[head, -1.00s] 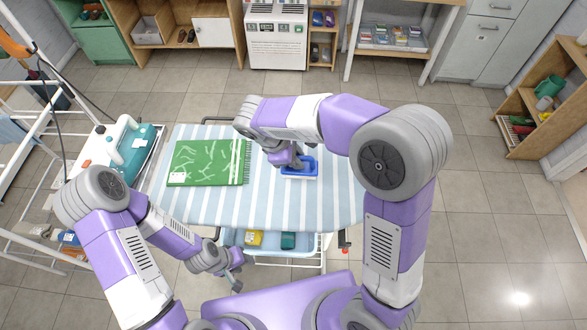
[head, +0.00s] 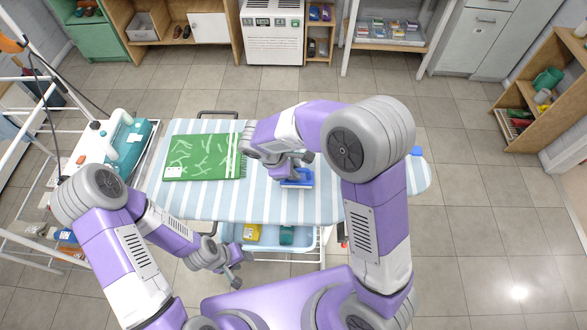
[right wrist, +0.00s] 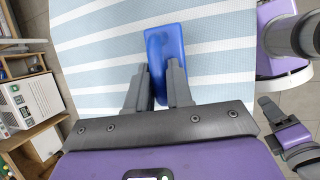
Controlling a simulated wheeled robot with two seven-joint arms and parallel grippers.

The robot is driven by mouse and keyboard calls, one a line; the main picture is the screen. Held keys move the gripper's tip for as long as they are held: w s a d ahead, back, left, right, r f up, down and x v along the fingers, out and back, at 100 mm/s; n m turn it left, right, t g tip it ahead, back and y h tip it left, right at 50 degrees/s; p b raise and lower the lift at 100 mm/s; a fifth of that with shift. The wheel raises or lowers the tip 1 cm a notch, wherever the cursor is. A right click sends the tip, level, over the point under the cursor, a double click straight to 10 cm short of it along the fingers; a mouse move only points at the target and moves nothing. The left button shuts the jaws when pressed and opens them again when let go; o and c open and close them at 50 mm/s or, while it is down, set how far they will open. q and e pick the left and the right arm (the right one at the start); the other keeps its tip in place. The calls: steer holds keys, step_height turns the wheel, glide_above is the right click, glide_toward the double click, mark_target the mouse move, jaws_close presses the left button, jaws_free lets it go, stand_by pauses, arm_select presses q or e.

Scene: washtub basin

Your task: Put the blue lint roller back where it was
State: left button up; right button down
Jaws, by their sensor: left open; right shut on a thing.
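The blue lint roller (head: 297,179) is at the middle of the striped ironing board (head: 255,210), partly hidden by my right gripper (head: 297,166) in the head view. In the right wrist view the lint roller (right wrist: 165,45) lies between the fingers of my right gripper (right wrist: 160,75), which is shut on it. I cannot tell whether it touches the board or is just above it. My left gripper (head: 237,270) is open and empty, low in front of the board's near edge.
A folded green cloth (head: 203,158) lies on the board's left part. A small blue thing (head: 416,151) is at its right end. A teal-and-white iron (head: 125,138) stands at left. A pale blue basin (head: 268,245) holding yellow and teal items sits below the board.

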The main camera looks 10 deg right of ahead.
steer(key=shift+f, duration=0.15)
steer(key=c, duration=1)
jaws_free()
steer(key=shift+r, duration=0.3)
steer(key=p+v, duration=0.2)
steer(key=v, duration=0.9)
steer(key=shift+a+r, duration=0.25)
steer(key=shift+r, duration=0.1)
steer(key=shift+s, duration=0.1)
